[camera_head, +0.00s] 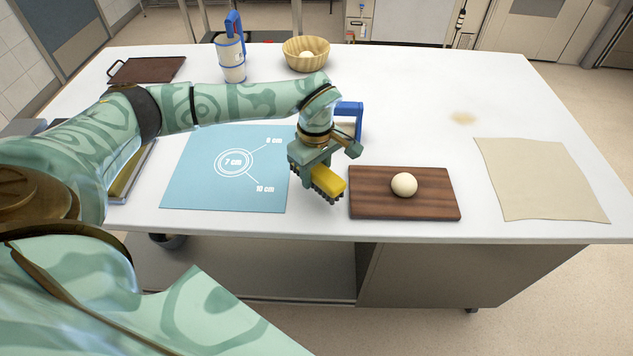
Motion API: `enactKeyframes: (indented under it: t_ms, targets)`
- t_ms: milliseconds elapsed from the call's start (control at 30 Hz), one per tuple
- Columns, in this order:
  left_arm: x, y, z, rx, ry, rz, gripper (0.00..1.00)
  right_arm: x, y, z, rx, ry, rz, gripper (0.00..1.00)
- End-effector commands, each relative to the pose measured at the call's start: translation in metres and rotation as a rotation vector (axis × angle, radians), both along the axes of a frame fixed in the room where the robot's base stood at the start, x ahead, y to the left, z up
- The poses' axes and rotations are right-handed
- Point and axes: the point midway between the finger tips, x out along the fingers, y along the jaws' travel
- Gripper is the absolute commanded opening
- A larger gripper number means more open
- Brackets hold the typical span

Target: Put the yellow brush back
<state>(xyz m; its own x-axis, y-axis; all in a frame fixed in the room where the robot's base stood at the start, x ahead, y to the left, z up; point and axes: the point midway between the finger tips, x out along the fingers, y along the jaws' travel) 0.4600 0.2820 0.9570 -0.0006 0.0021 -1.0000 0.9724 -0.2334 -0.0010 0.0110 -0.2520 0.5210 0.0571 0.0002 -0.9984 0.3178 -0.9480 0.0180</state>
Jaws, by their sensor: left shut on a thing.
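The yellow brush (329,183) has a yellow block and dark bristles that point downward. My left gripper (316,172) is shut on it from above and holds it between the blue mat and the wooden board. I cannot tell whether the bristles touch the table. My left arm reaches across the table from the left and hides part of what lies behind it. My right gripper is not in view.
The blue mat (185,185) with printed circles lies left. A dough ball (404,184) sits on the wooden board (434,208). A beige cloth (540,180), a blue-handled tool (350,107), a basket (318,50), a white container (232,62) and a brown tray (150,68) surround free table.

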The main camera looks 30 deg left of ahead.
Motion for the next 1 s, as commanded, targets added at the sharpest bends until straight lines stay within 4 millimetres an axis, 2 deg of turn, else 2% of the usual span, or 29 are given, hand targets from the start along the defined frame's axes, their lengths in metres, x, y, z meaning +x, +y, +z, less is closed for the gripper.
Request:
enactKeyframes:
  t_ms: [167, 367, 733, 767, 800, 833, 1000]
  targets:
    - [0.008, 0.005, -0.011, 0.000, 0.001, 0.002, 0.07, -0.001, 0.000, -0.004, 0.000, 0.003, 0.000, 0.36]
    - [0.008, 0.005, -0.041, -0.001, 0.002, -0.001, 0.07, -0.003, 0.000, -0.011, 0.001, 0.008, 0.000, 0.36]
    - [0.008, 0.005, -0.044, 0.000, 0.000, -0.001, 0.07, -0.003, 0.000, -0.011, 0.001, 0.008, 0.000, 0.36]
    - [0.008, 0.005, -0.044, 0.000, 0.000, -0.001, 0.45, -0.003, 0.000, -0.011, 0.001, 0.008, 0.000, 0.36]
    - [0.008, 0.005, -0.044, 0.000, 0.000, -0.001, 0.56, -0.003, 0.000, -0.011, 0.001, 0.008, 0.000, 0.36]
    - [0.008, 0.005, -0.044, 0.000, 0.000, -0.001, 0.61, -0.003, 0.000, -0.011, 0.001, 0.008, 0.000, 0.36]
    - [0.008, 0.005, -0.044, 0.000, 0.000, -0.001, 0.61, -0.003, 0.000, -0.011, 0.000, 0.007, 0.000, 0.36]
